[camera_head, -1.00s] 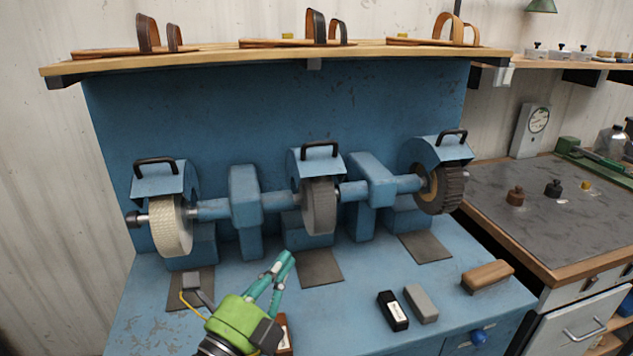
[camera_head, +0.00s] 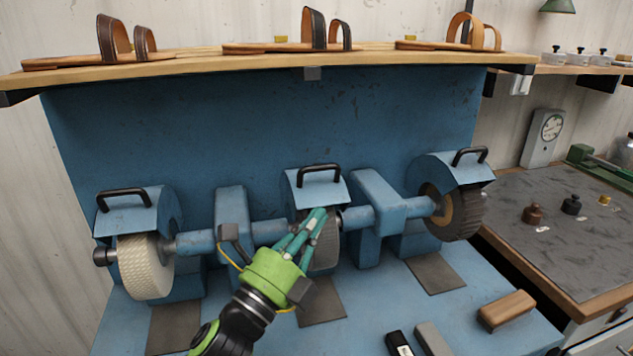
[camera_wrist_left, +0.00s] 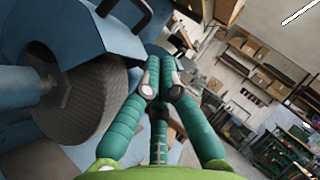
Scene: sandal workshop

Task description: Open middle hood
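The middle hood (camera_head: 300,195) is a blue metal cover with a black handle (camera_head: 320,170) on top, lowered over the grey middle wheel (camera_head: 326,250). My left gripper (camera_head: 319,215), green with teal fingers, is just in front of the wheel and below the hood's handle, apart from the handle. Its fingers hide part of the wheel. In the left wrist view the fingertips (camera_wrist_left: 163,75) come together with nothing between them. There the hood (camera_wrist_left: 60,25) and its handle (camera_wrist_left: 125,12) are at upper left. My right gripper is not in view.
Left hood (camera_head: 130,215) and right hood (camera_head: 440,170) sit beside it on the same blue grinder. Blue posts (camera_head: 375,205) stand between the wheels. A wooden shelf (camera_head: 390,62) with sandals hangs above. Brushes or blocks (camera_head: 507,310) lie at front right.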

